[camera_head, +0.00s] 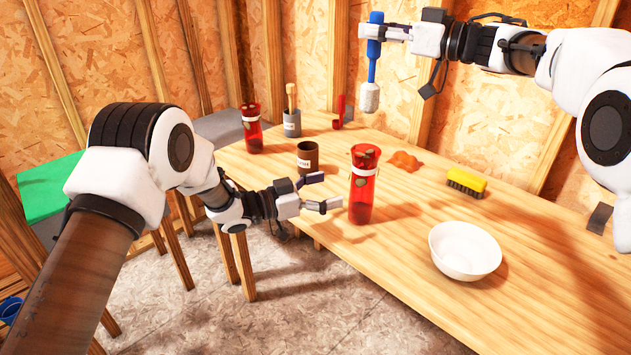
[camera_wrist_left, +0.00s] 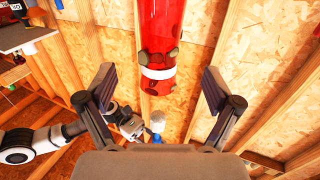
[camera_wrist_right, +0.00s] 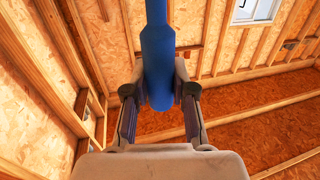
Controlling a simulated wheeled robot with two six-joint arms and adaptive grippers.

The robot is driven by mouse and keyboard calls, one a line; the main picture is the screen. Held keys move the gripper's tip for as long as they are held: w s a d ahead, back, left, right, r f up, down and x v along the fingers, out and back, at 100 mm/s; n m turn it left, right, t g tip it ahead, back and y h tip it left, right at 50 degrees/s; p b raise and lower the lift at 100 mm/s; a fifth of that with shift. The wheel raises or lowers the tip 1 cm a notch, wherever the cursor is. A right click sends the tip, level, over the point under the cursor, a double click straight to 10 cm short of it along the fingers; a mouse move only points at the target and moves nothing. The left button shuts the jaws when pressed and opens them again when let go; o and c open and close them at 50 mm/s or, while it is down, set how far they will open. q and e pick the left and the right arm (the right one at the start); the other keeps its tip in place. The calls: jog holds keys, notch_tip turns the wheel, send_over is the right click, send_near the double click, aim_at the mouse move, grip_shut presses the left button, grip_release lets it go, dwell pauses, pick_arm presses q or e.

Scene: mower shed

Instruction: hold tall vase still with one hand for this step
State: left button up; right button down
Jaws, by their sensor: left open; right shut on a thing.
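A tall red vase (camera_head: 362,200) with a white band and brown patches stands upright on the wooden table. In the left wrist view the vase (camera_wrist_left: 160,30) shows ahead, between the lines of the fingers. My left gripper (camera_head: 332,192) is open and empty, its fingers pointing at the vase from the left. My right gripper (camera_head: 371,32) is shut on the blue handle of a brush (camera_head: 373,65), holding it upright above the table with its pale head down. The blue handle (camera_wrist_right: 157,65) also shows in the right wrist view. A similar red vase (camera_head: 252,130) stands farther back.
A brown labelled cup (camera_head: 307,160) stands behind my left gripper. A white bowl (camera_head: 464,250), a yellow brush (camera_head: 467,182) and an orange patch (camera_head: 405,161) are right of the vase. A grey pot (camera_head: 291,124) and a red object (camera_head: 341,112) are at the back.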

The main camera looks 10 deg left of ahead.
aim_at(352, 183)
pick_arm(q)
jog(key=x, duration=0.9)
jog(key=shift+w+d, duration=0.1)
jog(key=shift+w, duration=0.05)
jog(key=c, duration=1.6)
jog(key=o, duration=0.8)
jog(key=shift+c, duration=1.2)
